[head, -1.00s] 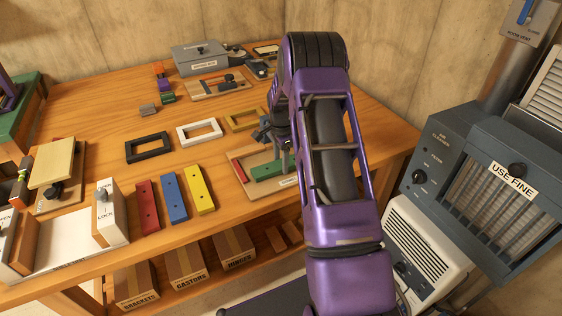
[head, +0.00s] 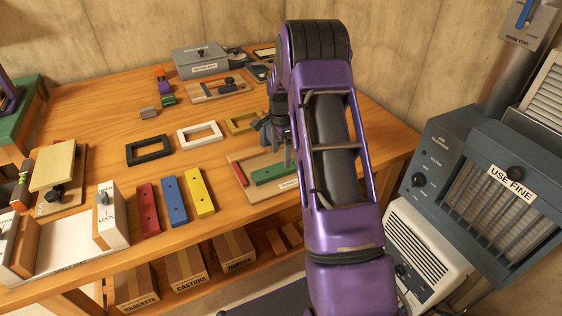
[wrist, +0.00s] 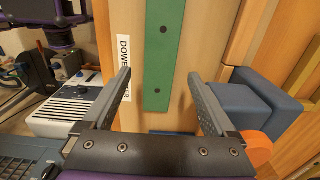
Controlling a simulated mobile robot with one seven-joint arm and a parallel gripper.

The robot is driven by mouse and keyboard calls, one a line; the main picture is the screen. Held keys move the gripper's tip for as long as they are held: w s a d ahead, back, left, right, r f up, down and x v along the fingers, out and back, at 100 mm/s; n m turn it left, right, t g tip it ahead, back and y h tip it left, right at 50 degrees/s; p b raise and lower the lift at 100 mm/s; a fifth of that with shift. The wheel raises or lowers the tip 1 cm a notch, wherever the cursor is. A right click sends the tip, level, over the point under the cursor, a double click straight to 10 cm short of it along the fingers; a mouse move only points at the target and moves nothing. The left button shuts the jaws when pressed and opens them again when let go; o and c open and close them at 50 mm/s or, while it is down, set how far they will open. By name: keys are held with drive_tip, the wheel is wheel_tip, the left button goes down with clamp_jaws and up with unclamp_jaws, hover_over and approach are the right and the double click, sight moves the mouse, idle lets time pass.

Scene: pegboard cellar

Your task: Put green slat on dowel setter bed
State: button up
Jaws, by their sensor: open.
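The green slat (head: 275,172) lies flat on the wooden dowel setter bed (head: 262,194), on the right part of the bench. In the wrist view the green slat (wrist: 163,55) runs lengthwise on the bed, beside the partly hidden label (wrist: 124,65). My gripper (head: 287,158) is open above the slat. In the wrist view its two fingers stand apart, one on each side of the slat, with nothing held. My arm hides part of the bed in the head view.
A red strip (head: 239,174) lies on the bed's left. Red (head: 148,208), blue (head: 174,200) and yellow (head: 200,191) slats lie to the left. A blue block (wrist: 250,105) stands right of my fingers.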

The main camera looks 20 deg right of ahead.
sight(281, 167)
wheel_tip(281, 167, up, 7)
drive_tip(key=shift+p, duration=0.3)
drive_tip(key=shift+r, duration=0.1)
